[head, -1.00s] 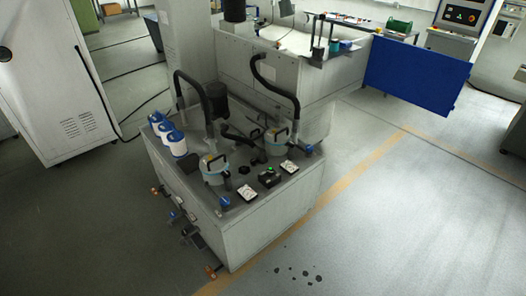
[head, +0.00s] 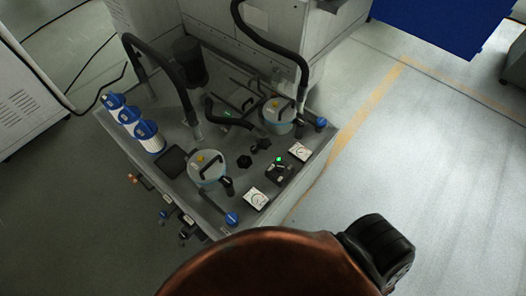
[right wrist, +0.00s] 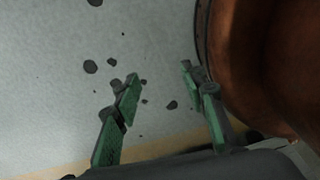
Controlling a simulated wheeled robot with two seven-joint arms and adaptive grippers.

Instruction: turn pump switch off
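A small black switch box (head: 279,171) with a lit green button sits on top of the grey pump unit (head: 312,178). It lies between two white dial gauges, one at its lower left (head: 256,198) and one at its upper right (head: 299,152). The switch's exact position is too small to read. My right gripper (right wrist: 160,74) shows in the right wrist view with its two green-padded fingers apart and nothing between them, above the floor. It is not visible in the head view, where my copper-coloured arm link covers the bottom. My left gripper is in no view.
On the unit stand two round lidded canisters, a near one (head: 208,168) and a far one (head: 278,114), black hoses (head: 160,62), and blue-capped filters (head: 148,138). Taps stick out at its left side. A blue panel (head: 445,20) stands at the back. The floor at right is clear.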

